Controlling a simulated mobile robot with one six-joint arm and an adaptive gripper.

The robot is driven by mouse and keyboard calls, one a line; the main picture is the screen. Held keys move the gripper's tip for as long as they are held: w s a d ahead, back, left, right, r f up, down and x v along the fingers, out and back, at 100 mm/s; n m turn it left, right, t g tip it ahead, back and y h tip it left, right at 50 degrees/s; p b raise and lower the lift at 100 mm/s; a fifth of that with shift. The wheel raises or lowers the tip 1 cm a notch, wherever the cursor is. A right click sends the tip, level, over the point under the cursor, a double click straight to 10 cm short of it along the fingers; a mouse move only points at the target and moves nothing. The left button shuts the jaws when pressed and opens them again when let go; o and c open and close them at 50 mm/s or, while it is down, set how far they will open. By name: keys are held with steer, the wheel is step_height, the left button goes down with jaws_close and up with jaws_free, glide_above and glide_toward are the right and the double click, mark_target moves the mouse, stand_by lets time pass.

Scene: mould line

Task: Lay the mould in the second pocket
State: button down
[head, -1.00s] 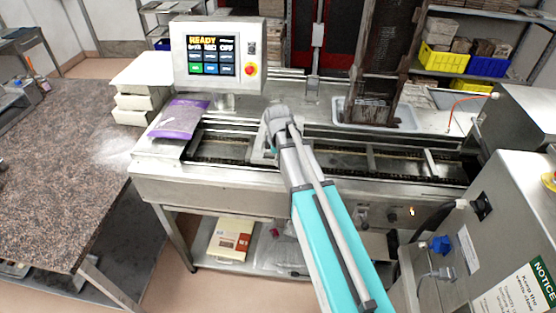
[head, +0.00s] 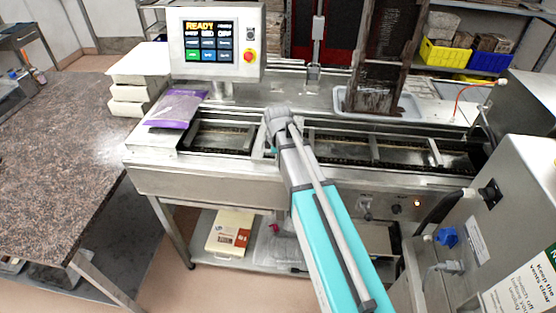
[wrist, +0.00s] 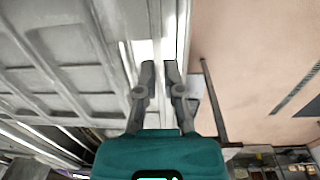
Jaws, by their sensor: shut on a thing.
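In the wrist view the two fingers of my gripper (wrist: 160,68) are closed to a narrow gap, with a pale strip between them. A grey piece with several rectangular recesses, seemingly the mould (wrist: 75,75), fills the left side close by. In the head view my gripper (head: 279,115) is over the machine line, with a pale slanted edge at its left that may be the mould. My arm hides most of it. The line has open pockets with dark chain floors: one at the left (head: 220,137) and others right of my arm (head: 340,146), split by crossbars.
A purple bag (head: 177,108) lies at the line's left end. A control panel (head: 213,43) reading READY stands behind. A dark upright rack (head: 385,60) stands in a pale tray (head: 411,108) at the back right. A steel cabinet (head: 500,215) is at right.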

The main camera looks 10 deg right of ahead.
steer(key=shift+f+b, duration=0.5)
steer(key=shift+f, duration=0.25)
steer(key=c, duration=0.7)
jaws_free()
steer(key=shift+r, duration=0.15)
